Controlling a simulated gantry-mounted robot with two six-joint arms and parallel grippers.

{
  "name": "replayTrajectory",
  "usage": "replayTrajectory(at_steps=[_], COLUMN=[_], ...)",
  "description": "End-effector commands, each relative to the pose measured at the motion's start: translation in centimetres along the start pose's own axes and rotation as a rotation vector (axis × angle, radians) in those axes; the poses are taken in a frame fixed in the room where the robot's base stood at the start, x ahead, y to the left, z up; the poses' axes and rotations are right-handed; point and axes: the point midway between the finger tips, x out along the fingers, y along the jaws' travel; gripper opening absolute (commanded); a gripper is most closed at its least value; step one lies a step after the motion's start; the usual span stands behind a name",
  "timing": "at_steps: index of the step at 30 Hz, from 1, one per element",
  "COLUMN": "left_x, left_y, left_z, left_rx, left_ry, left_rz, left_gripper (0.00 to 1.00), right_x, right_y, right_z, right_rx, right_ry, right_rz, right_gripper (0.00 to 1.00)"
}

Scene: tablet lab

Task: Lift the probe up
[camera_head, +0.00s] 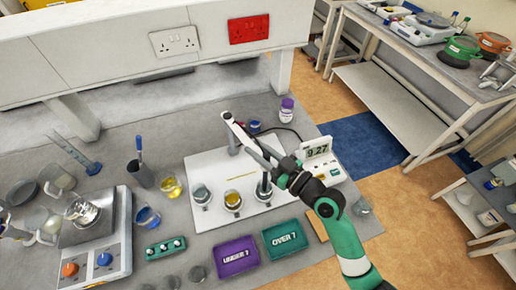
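The probe (265,181) is a slim grey upright rod. Its lower end is in the rightmost of three small beakers (264,194) on a white board. A jointed pale holder arm (247,138) runs from a stand at the back towards the probe's top. My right gripper (274,164) comes in from the lower right and is at the top of the probe, by the end of the holder arm. Its fingers are small and partly hidden, so I cannot tell whether they grip the probe. My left gripper is not in view.
A pH meter (318,152) reading about 9.27 stands just right. A purple tray (237,257) marked "UNDER 7" and a green tray (285,239) marked "OVER 7" lie in front. Other beakers (201,196) stand left of the probe. A hotplate (98,232) is further left.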

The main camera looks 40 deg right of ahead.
Motion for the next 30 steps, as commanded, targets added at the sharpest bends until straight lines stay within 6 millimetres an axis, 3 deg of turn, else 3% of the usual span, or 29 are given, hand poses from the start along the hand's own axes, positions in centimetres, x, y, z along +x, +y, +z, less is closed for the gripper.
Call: replayTrajectory(at_steps=[1,4,5,30], left_x=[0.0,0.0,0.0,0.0], left_y=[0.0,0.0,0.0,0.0], left_z=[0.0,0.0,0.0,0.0], left_rx=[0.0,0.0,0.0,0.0], left_ry=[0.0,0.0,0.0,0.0], left_rz=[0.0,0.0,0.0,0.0], left_gripper=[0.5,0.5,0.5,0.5], right_x=[-0.01,-0.02,-0.02,-0.03], right_y=[0.0,0.0,0.0,0.0], right_z=[0.0,0.0,0.0,-0.03], right_rx=[0.0,0.0,0.0,0.0], right_ry=[0.0,0.0,0.0,0.001], right_rz=[0.0,0.0,0.0,0.0], right_gripper=[0.2,0.01,0.0,0.0])
